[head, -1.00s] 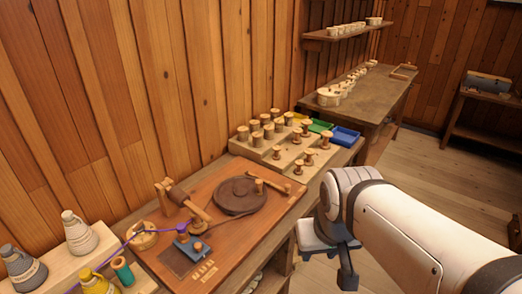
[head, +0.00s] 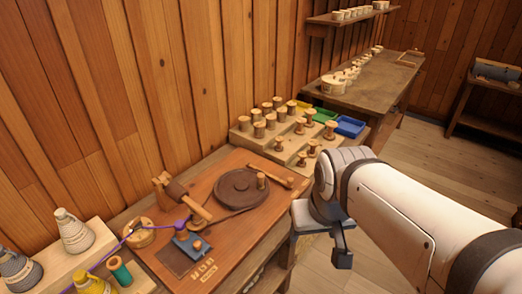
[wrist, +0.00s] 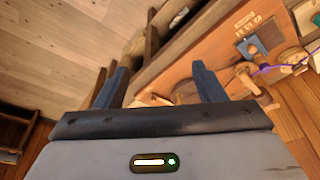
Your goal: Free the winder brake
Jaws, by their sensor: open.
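The winder stands on a brown board (head: 255,225) on the bench. It has a dark round disc (head: 240,188) with an upright wooden peg, a wooden bar (head: 278,175) behind the disc, and a slanted wooden arm (head: 196,207) on its left. A blue block (head: 188,243) with a wooden knob sits at the front left; it also shows in the wrist view (wrist: 252,47). Which part is the brake I cannot tell. My gripper (wrist: 160,82) is open and empty, off the board's right side in the head view. Its fingers partly hide the winder in the wrist view.
Thread cones (head: 72,230) stand at the left, with purple thread running to the winder. A stepped wooden rack (head: 285,140) of spools and coloured trays (head: 350,127) stand behind the board. A plank wall closes the left side. Floor (head: 425,150) is clear at right.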

